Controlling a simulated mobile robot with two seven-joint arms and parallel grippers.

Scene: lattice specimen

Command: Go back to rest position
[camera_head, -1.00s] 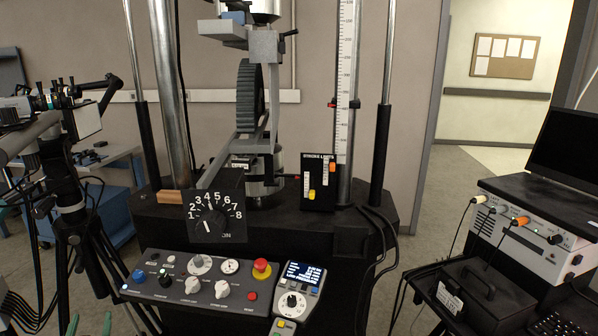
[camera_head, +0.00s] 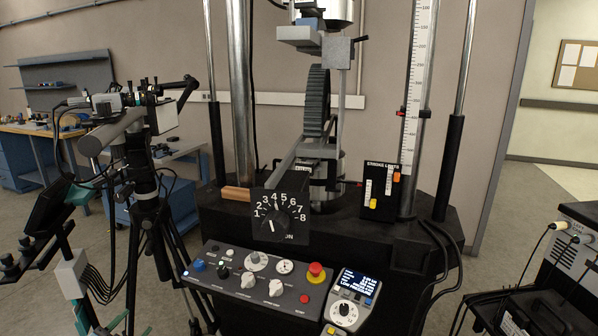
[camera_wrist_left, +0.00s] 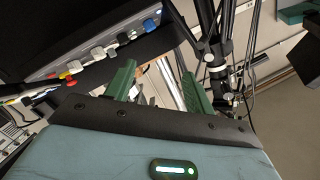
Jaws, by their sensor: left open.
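My left gripper (camera_head: 124,323) shows only as green fingertips at the bottom left edge of the head view, in front of the tripod. In the left wrist view its two green fingers (camera_wrist_left: 158,70) stand apart with nothing between them. The gripper is open and empty, clear of the control panel (camera_head: 260,295). The panel's knobs also show at the upper left of the wrist view (camera_wrist_left: 105,53). My right gripper is in neither view.
A testing frame with a numbered dial (camera_head: 280,215) stands in the middle. A camera tripod (camera_head: 147,215) and a cabled white box (camera_head: 72,275) stand at left, near my gripper. An instrument (camera_head: 575,250) is at the right edge. Open floor shows behind at right.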

